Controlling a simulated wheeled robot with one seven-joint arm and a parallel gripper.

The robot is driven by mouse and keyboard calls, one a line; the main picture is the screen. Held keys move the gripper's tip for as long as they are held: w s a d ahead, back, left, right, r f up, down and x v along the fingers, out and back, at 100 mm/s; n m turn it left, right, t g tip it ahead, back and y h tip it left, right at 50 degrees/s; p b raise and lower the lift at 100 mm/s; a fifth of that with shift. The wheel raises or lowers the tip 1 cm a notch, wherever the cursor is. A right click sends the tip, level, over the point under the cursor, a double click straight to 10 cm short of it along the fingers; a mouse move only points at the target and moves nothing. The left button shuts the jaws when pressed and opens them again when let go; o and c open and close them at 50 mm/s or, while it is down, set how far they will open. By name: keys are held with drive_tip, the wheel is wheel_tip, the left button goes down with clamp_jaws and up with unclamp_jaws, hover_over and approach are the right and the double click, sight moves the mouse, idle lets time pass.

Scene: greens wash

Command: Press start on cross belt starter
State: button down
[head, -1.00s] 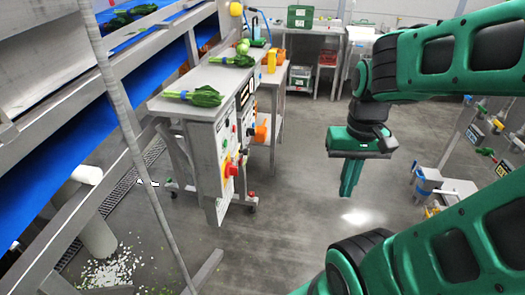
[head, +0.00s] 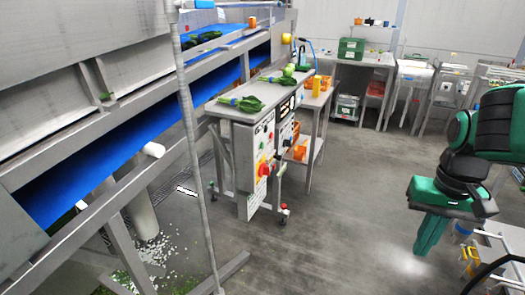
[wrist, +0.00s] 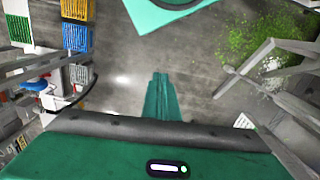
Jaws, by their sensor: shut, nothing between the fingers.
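A grey control cabinet (head: 247,178) stands left of the middle in the head view. Its front carries small buttons and a red and yellow switch (head: 264,168). The button labels are too small to read, so I cannot tell which part is the cross belt starter. My gripper (head: 425,240) is at the right of the head view, pointing down over open floor, well apart from the cabinet. In the wrist view its fingers (wrist: 160,95) are together and empty, with floor beneath them.
A steel table (head: 230,108) with leafy greens (head: 242,104) adjoins the cabinet. A blue conveyor belt (head: 85,165) runs along the left, with a thin post (head: 190,140) before it. Spilled bits (head: 158,250) lie on the floor. The middle floor is clear. Steel stands line the right.

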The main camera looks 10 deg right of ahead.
sight(262, 146)
drive_tip(key=w+a+f+n+t, duration=0.1)
drive_tip(key=w+f+n+t, duration=0.2)
drive_tip(key=w, duration=0.8)
drive_tip(key=w+a+n+t, duration=0.15)
drive_tip(key=w+n, duration=0.35)
drive_tip(key=w, duration=0.5)
drive_tip(key=w+a+n+t+y, duration=0.1)
drive_tip(key=w+a+n+t, duration=0.2)
drive_tip(key=w, duration=0.9)
drive_tip(key=w+a+n+t+y, duration=0.1)
drive_tip(key=w+a+n+t, duration=0.2)
drive_tip(key=w+a+t, duration=0.4)
drive_tip(key=shift+w+a+f+y, duration=0.3)
drive_tip(key=shift+w+a+f, duration=0.05)
drive_tip(key=shift+w, duration=2)
drive_tip(key=w+a, duration=0.5)
drive_tip(key=a, duration=0.2)
